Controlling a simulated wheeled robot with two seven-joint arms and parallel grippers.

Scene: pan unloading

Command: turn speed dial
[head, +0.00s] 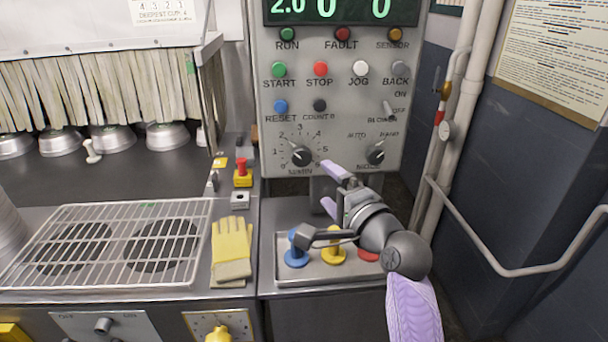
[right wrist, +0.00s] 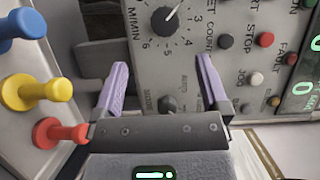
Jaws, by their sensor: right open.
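The speed dial (head: 302,156) is a round dark knob with a numbered scale, low on the left of the grey control panel (head: 345,75). It also shows at the top of the right wrist view (right wrist: 165,18), turned sideways, with a pale pointer mark. My right gripper (head: 327,186) has lilac fingers, open and empty, just below and right of the dial in the head view. In the right wrist view the open fingers (right wrist: 161,66) are spread, with the dial beyond them and nothing between them. They appear apart from the dial. My left gripper is out of view.
The mode dial (head: 376,154) sits right of the speed dial. Buttons and a toggle (head: 389,108) are above. Below is a metal tray (head: 310,272) with blue, yellow and red knobbed pieces. A red emergency button (head: 242,168) and yellow gloves (head: 231,248) are left; pipes (head: 440,130) are right.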

